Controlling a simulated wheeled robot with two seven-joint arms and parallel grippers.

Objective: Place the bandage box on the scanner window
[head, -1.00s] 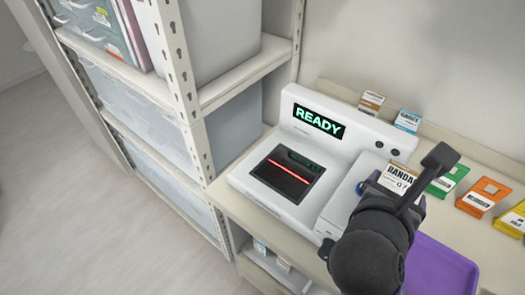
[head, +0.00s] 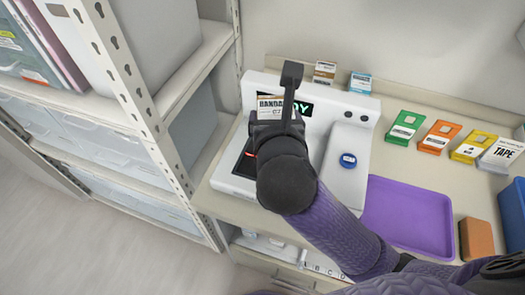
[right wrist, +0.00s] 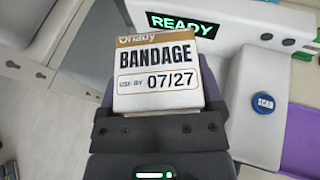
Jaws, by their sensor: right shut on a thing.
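The bandage box (right wrist: 160,75) is white with a brown top band and reads "BANDAGE, USE BY 07/27" in the right wrist view. My right gripper (head: 278,115) is shut on it and holds it over the left part of the scanner in the head view, where the box (head: 270,104) is partly covered by the gripper. The white scanner (head: 343,165) has a dark window (head: 243,160) with a red line, mostly hidden behind my gripper and arm. Its display (head: 303,108) reads READY in the right wrist view. My left gripper is not in view.
A blue SCAN button (head: 348,160) sits on the scanner's right part. A purple tray (head: 408,215) lies to its right. Green (head: 405,127), orange (head: 440,136) and yellow (head: 474,147) boxes stand behind the tray. A shelf rack (head: 140,100) stands close on the left.

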